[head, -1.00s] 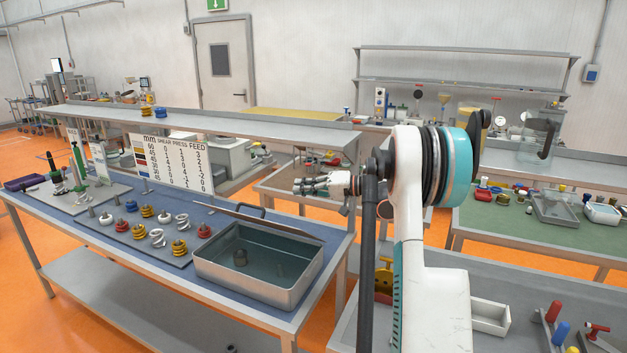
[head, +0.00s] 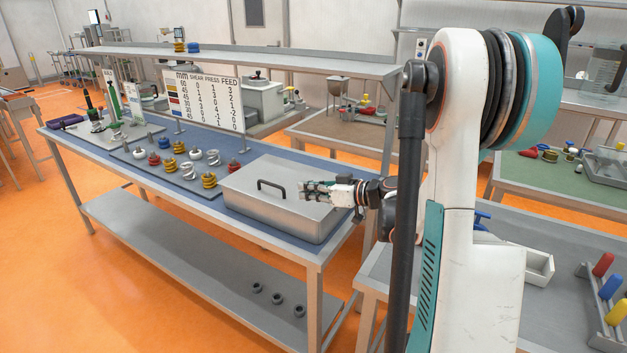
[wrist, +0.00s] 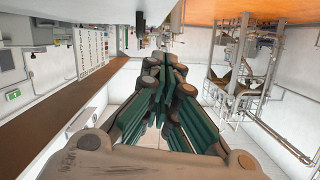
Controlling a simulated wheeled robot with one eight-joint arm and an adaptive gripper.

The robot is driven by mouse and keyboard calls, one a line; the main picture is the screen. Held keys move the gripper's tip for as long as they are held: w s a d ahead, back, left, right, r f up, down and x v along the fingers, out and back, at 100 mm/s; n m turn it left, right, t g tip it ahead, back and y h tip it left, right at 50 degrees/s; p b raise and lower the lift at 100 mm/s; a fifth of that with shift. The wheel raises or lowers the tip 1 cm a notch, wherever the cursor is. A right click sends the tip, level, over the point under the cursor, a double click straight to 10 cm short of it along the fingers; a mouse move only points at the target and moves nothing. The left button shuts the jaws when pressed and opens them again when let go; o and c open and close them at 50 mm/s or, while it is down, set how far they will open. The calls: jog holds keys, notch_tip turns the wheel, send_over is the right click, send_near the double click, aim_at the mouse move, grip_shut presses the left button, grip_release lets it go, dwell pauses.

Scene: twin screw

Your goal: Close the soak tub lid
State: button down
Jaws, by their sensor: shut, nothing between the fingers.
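The soak tub (head: 290,228) is a grey metal box at the right end of the blue-topped bench. Its flat grey lid (head: 262,201) lies down over the top and hides the inside. A dark handle (head: 271,184) stands up on the lid. My gripper (head: 304,189) is over the right part of the lid, with its fingers pointing left. Whether it touches the lid I cannot tell. Its fingers are together with nothing between them. In the wrist view the closed fingers (wrist: 165,75) fill the middle, and the tub cannot be made out there.
Several coloured screw pieces (head: 187,170) stand on a board left of the tub. A number sign (head: 203,91) stands behind them, under a long raised shelf (head: 240,61). A white tray (head: 540,266) and coloured handles (head: 603,264) are on the right-hand table.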

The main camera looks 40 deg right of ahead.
aim_at(306, 216)
jog(key=shift+n+h, duration=0.4)
jog(key=shift+n, duration=0.5)
jog(key=shift+s+a+f+b, duration=0.15)
jog(key=shift+f+b, duration=0.3)
jog(key=shift+f, duration=0.45)
jog(key=shift+s+a+f+b, duration=0.1)
jog(key=shift+a+f+b, duration=0.1)
jog(key=shift+f+b, duration=0.5)
jog(key=shift+s+a+f+b, duration=0.1)
jog(key=shift+a+f+b, duration=0.15)
jog(key=shift+f, duration=0.8)
